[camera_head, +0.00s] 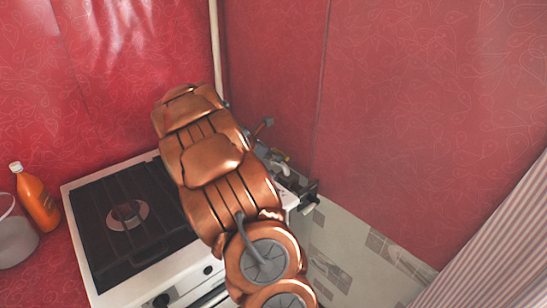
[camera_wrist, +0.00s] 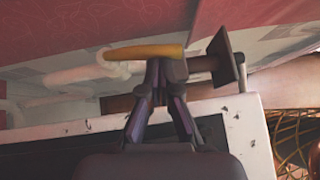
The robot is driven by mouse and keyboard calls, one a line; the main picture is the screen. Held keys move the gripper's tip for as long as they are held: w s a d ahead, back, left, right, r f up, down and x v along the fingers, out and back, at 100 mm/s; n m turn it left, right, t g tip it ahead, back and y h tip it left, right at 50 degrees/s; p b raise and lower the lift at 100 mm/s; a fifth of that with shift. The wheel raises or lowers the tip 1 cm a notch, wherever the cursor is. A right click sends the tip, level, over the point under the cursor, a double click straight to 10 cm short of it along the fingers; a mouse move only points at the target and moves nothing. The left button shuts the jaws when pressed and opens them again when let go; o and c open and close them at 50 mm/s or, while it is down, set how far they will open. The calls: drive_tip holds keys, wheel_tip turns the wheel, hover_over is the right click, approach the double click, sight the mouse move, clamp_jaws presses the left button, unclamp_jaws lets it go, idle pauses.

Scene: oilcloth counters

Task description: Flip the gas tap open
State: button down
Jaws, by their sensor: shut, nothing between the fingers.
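The gas tap shows a yellow lever handle (camera_wrist: 145,52) in the wrist view, lying crosswise at the tips of my gripper. A pale pipe (camera_wrist: 75,79) bends away to the left of the lever in the wrist view. My gripper (camera_wrist: 160,68) is shut and empty, its fingertips at the lever's near side. I cannot tell whether they touch it. In the head view I cannot make out the fingertips.
A white stove (camera_head: 160,245) with a black top stands left of my arm. An orange bottle (camera_head: 38,201) and a grey pot (camera_head: 14,235) are at its left. A red wall (camera_head: 400,130) rises close behind the tap. A striped curtain (camera_head: 500,250) hangs at the lower right.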

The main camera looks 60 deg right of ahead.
drive_tip(key=shift+s+d+r+n+t+p, duration=0.2)
drive_tip(key=shift+s+d+n+t+p, duration=0.4)
drive_tip(key=shift+n+t+p, duration=0.25)
drive_tip(key=shift+d+h, duration=0.1)
drive_tip(key=shift+h, duration=0.2)
drive_tip(key=shift+d+r, duration=0.1)
drive_tip(key=shift+r, duration=0.1)
drive_tip(key=shift+w+a+r+p, duration=0.1)
drive_tip(key=shift+a+r+p, duration=0.15)
drive_tip(key=shift+r+p, duration=0.25)
drive_tip(key=p+v, duration=0.1)
drive_tip(key=v, duration=0.1)
drive_tip(key=p+v, duration=0.2)
drive_tip(key=v, duration=0.1)
drive_tip(key=f+p+v, duration=0.1)
drive_tip(key=v, duration=0.2)
drive_tip(key=shift+w+a, duration=0.1)
drive_tip(key=shift+a, duration=0.2)
drive_tip(key=shift+w+a+r+p, duration=0.15)
drive_tip(key=shift+a+p, duration=0.15)
drive_tip(key=shift+a, duration=0.15)
